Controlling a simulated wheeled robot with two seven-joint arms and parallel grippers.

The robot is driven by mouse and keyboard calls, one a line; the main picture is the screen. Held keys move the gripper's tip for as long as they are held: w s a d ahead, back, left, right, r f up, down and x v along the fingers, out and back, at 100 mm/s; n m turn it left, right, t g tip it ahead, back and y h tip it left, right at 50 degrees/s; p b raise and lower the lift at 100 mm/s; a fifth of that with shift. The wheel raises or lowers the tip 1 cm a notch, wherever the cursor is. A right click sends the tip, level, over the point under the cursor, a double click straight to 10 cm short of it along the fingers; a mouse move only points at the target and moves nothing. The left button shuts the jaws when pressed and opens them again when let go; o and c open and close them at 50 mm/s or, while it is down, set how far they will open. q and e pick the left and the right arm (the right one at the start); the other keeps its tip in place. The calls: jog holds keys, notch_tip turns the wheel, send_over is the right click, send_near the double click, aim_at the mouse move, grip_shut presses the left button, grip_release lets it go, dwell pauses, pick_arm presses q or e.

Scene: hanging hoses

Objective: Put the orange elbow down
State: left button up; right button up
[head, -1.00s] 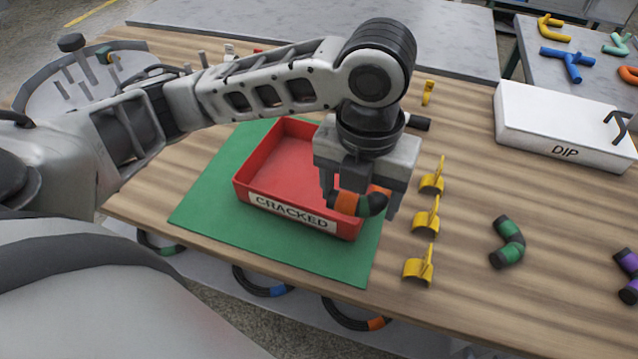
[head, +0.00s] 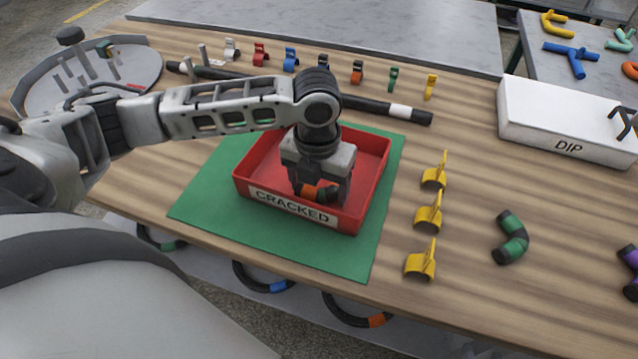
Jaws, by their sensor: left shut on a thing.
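The orange elbow (head: 309,191), a short bent hose piece with an orange band and black ends, is in the head view, inside the outline of the red tray (head: 373,180) labelled CRACKED. My left gripper (head: 320,190) is shut on the elbow and points down into the tray. The tray's front wall and the gripper hide part of the elbow, so I cannot tell whether it touches the tray floor. My right gripper does not show.
The tray stands on a green mat (head: 215,195). Several yellow clips (head: 428,215) stand right of it, then a green elbow (head: 512,238). A white DIP box (head: 560,115) is at the back right. A black hose (head: 375,106) lies behind the tray.

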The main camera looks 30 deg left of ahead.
aim_at(318, 191)
pick_arm(q)
jog(key=o, duration=1)
jog(key=shift+f, duration=0.1)
jog(key=shift+c, duration=0.2)
notch_tip(318, 191, up, 12)
jog(key=shift+p, duration=0.45)
pick_arm(e)
jog(key=shift+s+d, duration=0.15)
pick_arm(q)
jog(key=shift+s, duration=0.1)
pick_arm(e)
jog(key=shift+r, duration=0.2)
